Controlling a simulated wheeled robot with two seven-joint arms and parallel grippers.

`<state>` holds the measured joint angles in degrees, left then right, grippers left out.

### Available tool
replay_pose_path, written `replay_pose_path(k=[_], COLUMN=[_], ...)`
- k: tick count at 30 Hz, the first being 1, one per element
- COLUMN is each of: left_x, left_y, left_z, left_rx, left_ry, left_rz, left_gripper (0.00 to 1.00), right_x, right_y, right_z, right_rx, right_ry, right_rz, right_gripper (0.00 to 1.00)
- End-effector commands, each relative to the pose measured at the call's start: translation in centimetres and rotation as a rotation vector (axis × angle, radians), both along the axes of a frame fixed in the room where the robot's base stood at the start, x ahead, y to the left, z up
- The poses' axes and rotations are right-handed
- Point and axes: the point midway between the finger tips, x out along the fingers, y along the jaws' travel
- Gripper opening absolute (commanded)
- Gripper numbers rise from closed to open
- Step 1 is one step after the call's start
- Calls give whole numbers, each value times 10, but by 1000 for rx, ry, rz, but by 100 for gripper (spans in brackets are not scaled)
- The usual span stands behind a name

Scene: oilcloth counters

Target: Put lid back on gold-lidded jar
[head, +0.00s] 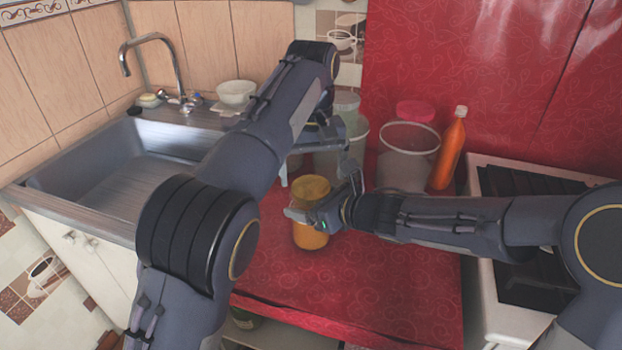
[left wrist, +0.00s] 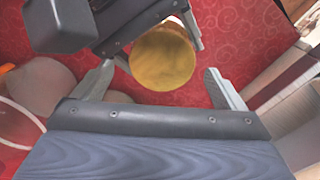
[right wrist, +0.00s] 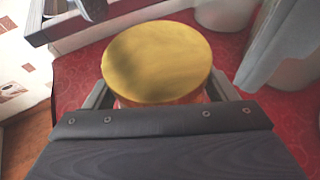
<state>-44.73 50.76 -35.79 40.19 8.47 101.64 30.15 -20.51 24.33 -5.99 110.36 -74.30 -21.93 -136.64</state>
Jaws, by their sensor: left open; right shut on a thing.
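The gold-lidded jar (head: 311,232) has an orange body and stands upright on the red counter. Its gold lid (head: 312,187) is on top of it, and the lid also shows from above in the left wrist view (left wrist: 162,58) and the right wrist view (right wrist: 157,62). Whether the lid is fully seated I cannot tell. My right gripper (head: 318,213) is shut around the jar's body just below the lid. My left gripper (left wrist: 160,80) is open, with its fingers apart on either side of the lid from above; they do not visibly touch it.
A clear container (head: 402,165) stands behind my right arm, with a red lid (head: 415,111) behind it. An orange bottle (head: 450,150) is beside the stove (head: 485,300). The sink (head: 100,165) is at left. The red counter's front (head: 350,285) is clear.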

Motion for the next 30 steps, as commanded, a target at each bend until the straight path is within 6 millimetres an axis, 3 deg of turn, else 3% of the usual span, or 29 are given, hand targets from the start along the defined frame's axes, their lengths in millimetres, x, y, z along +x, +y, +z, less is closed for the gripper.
replay_pose_path(k=[4,15,24,30], left_x=[1,1,1,0], left_y=[1,2,2,3], left_z=[15,19,48,52], left_rx=[2,5,5,6], left_ry=[-3,-1,-1,0], left_rz=[2,15,261,295], left_gripper=[92,92,92,92], right_x=[-1,0,0,0], right_y=[1,0,0,0], right_z=[0,0,0,0], right_rx=[1,0,1,1], right_ry=[1,0,1,1], right_rz=[3,1,1,0], right_gripper=[15,15,15,15])
